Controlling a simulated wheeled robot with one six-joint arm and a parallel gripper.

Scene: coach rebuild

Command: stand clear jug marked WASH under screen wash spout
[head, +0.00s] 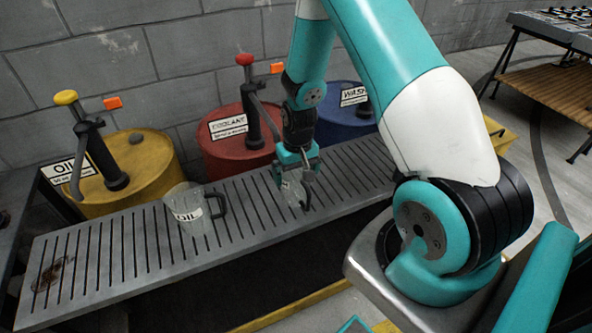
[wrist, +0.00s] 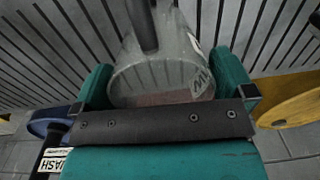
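A clear jug (head: 292,192) with a dark handle is at my gripper, over the slatted bench in front of the gap between the red and blue drums. In the wrist view the clear jug (wrist: 165,72) fills the space between the fingers, its round rim toward the camera. My gripper (head: 292,172) appears shut on the jug, a finger against each side. I cannot tell whether its base touches the slats. The blue drum (head: 340,122) marked WASH stands behind, to the right; my arm hides its spout in the head view.
A jug marked OIL (head: 187,220) stands on the slatted bench (head: 110,255) to the left. A yellow OIL drum (head: 135,165) and a red COOLANT drum (head: 222,158), with spouts over the bench, stand behind. The slats beyond my gripper to the right look clear.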

